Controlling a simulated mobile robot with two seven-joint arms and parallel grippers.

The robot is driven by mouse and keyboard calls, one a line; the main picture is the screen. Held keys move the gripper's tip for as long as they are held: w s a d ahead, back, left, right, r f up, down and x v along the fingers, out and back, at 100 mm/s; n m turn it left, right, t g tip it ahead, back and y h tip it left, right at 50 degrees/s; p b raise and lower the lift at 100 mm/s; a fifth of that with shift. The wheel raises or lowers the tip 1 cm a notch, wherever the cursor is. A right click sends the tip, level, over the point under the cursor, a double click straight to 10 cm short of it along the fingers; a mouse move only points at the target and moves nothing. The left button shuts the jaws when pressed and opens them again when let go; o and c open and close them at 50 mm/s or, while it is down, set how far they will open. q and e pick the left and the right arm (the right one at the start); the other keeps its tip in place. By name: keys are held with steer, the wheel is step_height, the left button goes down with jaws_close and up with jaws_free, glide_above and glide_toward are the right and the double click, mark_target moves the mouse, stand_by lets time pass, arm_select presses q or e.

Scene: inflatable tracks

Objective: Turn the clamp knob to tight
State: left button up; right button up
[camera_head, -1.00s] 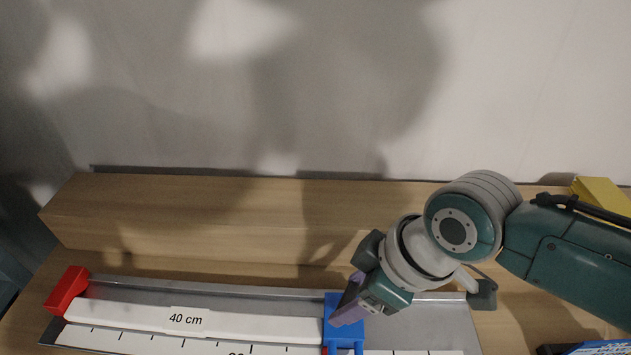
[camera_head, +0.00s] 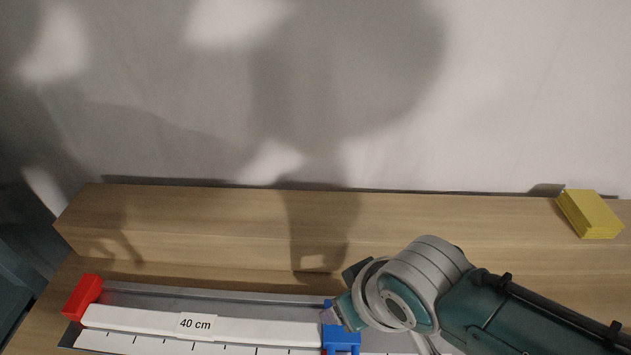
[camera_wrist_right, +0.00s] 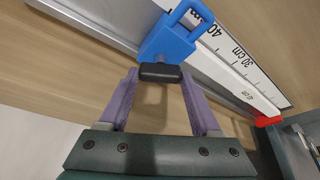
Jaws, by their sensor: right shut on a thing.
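The blue clamp (camera_head: 342,341) sits on the measuring track at the lower middle of the head view, partly hidden by my right arm. It also shows in the right wrist view (camera_wrist_right: 168,40), with its black knob (camera_wrist_right: 160,73) facing my gripper. My right gripper (camera_wrist_right: 158,77) has its purple fingers on either side of the knob and is shut on it. In the head view only a bit of its fingers (camera_head: 331,316) shows next to the clamp. The knob is hidden there. My left gripper is in neither view.
The metal track (camera_head: 240,296) carries a white bar (camera_head: 240,329) marked 40 cm and a red end stop (camera_head: 83,297) at left. A wooden ledge (camera_head: 220,220) runs behind it, with a yellow block (camera_head: 590,214) at right. The ledge's middle is clear.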

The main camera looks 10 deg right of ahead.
steer(key=m, duration=0.1)
steer(key=m+h, duration=0.1)
steer(key=shift+a+m, duration=0.2)
steer(key=shift+m, duration=0.1)
steer(key=shift+m+h, duration=0.4)
steer(key=shift+m, duration=0.8)
steer(key=o, duration=1.4)
steer(key=shift+p+v, duration=1.95)
steer(key=shift+v, duration=3)
